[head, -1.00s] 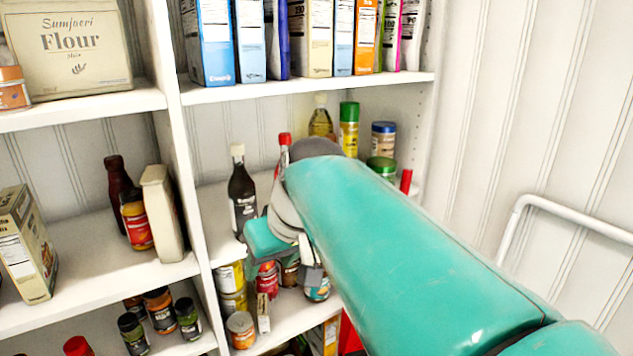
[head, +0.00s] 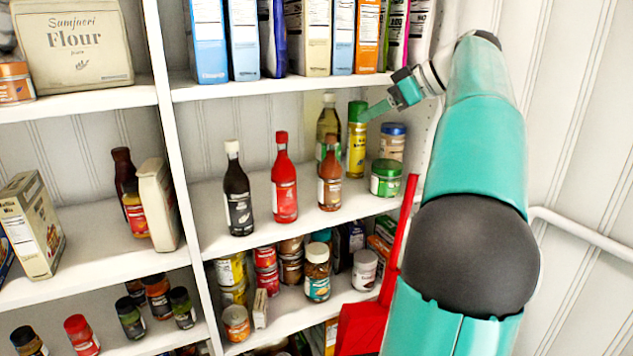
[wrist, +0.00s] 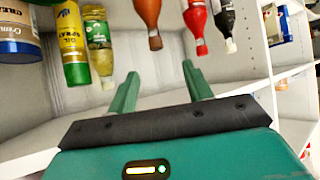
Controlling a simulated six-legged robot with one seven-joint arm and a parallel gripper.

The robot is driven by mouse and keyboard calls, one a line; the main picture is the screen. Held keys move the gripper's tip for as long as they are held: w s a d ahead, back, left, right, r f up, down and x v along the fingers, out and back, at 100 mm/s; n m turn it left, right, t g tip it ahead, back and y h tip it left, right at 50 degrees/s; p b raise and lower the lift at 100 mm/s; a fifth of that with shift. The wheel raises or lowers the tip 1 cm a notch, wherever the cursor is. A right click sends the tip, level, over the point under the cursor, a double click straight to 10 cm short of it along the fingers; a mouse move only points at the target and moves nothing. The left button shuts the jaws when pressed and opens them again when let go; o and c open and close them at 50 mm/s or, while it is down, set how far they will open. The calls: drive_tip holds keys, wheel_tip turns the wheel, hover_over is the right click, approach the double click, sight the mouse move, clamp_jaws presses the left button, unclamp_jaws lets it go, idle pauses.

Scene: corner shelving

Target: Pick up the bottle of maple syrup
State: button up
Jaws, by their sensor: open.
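No label that I can read marks the maple syrup. On the middle shelf stand a dark bottle with a white cap (head: 239,195), a red bottle (head: 285,185) and an orange-brown bottle (head: 330,182). A dark brown bottle (head: 122,168) stands in the left bay, partly hidden by other containers. My gripper (head: 364,113) is at the right of the middle shelf, near the top of the yellow-green oil spray can. In the wrist view my gripper (wrist: 162,84) is open and empty. The orange-brown bottle (wrist: 148,14) shows beyond its fingers, upside down in the picture.
Near my gripper stand the oil spray can (head: 356,145), an oil bottle (head: 327,118), a blue-lidded jar (head: 393,140) and a green-lidded jar (head: 386,180). The upper shelf (head: 270,90) runs just above. A red object (head: 362,328) is low at front. Bare shelf lies before the bottles.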

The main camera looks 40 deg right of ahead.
sight(335, 134)
drive_tip(key=x, duration=1.3)
drive_tip(key=shift+w+d+f, duration=0.1)
drive_tip(key=shift+w+d, duration=0.1)
drive_tip(key=shift+d, duration=0.15)
drive_tip(key=shift+s, duration=0.1)
drive_tip(key=shift+c, duration=0.4)
clamp_jaws()
